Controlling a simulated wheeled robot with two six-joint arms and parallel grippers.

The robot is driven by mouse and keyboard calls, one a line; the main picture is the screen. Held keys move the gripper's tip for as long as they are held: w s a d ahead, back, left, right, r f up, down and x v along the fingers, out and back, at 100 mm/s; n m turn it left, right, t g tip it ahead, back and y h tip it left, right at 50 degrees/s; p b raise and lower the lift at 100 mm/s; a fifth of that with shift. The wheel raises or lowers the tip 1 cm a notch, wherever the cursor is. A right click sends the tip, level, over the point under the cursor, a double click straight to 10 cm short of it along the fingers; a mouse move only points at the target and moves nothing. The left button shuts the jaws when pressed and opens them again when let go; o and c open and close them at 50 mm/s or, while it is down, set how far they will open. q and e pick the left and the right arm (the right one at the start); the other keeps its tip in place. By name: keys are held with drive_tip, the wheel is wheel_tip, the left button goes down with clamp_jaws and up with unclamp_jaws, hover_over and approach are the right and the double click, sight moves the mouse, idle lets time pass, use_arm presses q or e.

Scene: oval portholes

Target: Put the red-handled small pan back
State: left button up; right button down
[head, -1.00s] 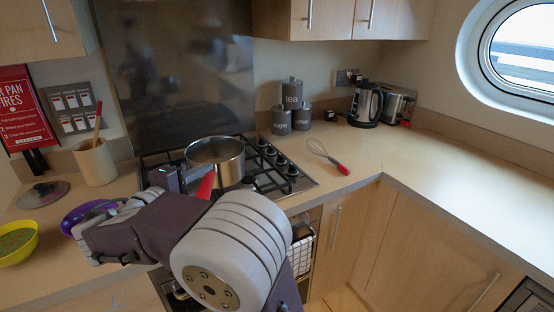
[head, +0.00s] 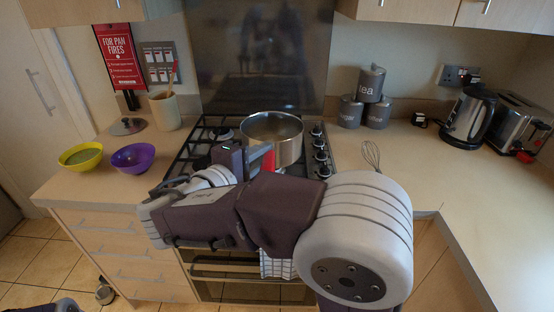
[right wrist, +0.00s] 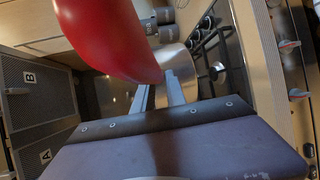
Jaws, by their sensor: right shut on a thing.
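The small steel pan (head: 285,151) with a red handle (head: 269,160) shows upright over the right part of the gas hob (head: 192,160) in the head view. I cannot tell whether its base touches the hob. My right gripper (head: 250,156) is shut on the red handle, with my arm hiding the front of the hob. In the right wrist view the handle (right wrist: 112,35) looms large at the top left, by the fingers (right wrist: 160,92). Part of a steel surface, probably the pan (right wrist: 176,62), shows behind them. My left gripper does not show.
A purple bowl (head: 133,157), yellow bowl (head: 80,156), lid (head: 127,126) and utensil pot (head: 166,112) stand left. The right counter's front is clear.

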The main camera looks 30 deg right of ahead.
drive_tip(key=w+d+f, duration=0.2)
drive_tip(key=w, duration=0.1)
drive_tip(key=w+d+f, duration=0.2)
drive_tip(key=w, duration=0.1)
drive_tip(key=w+d+f, duration=0.2)
drive_tip(key=w+f, duration=0.1)
drive_tip(key=w, duration=0.1)
drive_tip(key=shift+w, duration=0.1)
wheel_tip(320, 180, down, 4)
drive_tip(key=shift+r+b, duration=0.1)
drive_tip(key=shift+b, duration=0.4)
drive_tip(key=shift+f+b, duration=0.45)
drive_tip(key=c, duration=1.6)
unclamp_jaws()
drive_tip(key=shift+c, duration=0.2)
drive_tip(key=shift+o, duration=1.4)
